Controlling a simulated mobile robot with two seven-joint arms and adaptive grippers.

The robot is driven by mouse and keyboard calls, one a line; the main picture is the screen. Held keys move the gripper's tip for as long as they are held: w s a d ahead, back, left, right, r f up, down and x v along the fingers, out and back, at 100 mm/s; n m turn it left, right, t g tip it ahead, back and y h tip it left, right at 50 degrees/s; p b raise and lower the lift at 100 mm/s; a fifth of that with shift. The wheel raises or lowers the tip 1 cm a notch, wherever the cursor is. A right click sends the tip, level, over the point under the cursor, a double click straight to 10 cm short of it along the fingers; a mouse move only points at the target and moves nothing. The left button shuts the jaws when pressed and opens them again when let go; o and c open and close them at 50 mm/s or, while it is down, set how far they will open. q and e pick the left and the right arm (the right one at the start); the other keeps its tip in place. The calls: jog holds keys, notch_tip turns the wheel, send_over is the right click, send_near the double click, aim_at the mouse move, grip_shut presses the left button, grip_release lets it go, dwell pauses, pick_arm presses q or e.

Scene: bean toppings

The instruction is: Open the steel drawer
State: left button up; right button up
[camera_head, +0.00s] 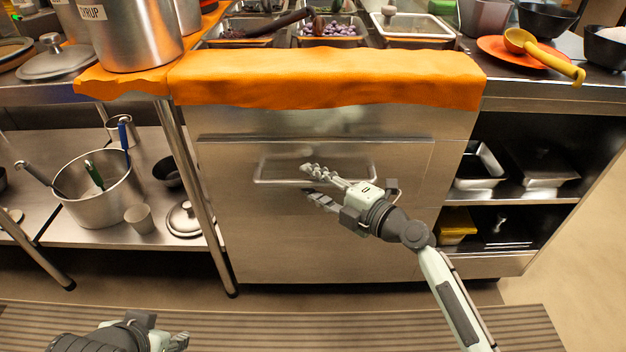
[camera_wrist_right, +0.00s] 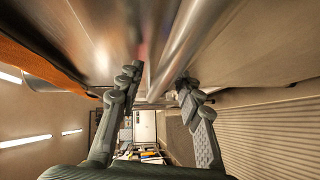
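The steel drawer (camera_head: 300,235) is the brushed front below the orange cloth, and it looks closed, flush with the cabinet. Its bar handle (camera_head: 275,181) runs across the upper part of the front. My right gripper (camera_head: 307,181) is at the middle of the handle with its fingers apart, one above the bar and one below. In the right wrist view the bar (camera_wrist_right: 190,45) runs between the two open fingers (camera_wrist_right: 158,82), with space showing on each side. My left gripper (camera_head: 178,341) is low at the bottom left, far from the drawer; its finger opening is unclear.
An orange cloth (camera_head: 320,80) hangs over the counter edge above the drawer. Left is an open shelf with a large pot (camera_head: 100,200) and a table leg (camera_head: 195,190). Right are shelves with trays (camera_head: 478,168). The floor before the drawer is clear, with a striped mat (camera_head: 320,330).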

jog(key=shift+w, duration=0.1)
grip_shut()
dwell(0.5)
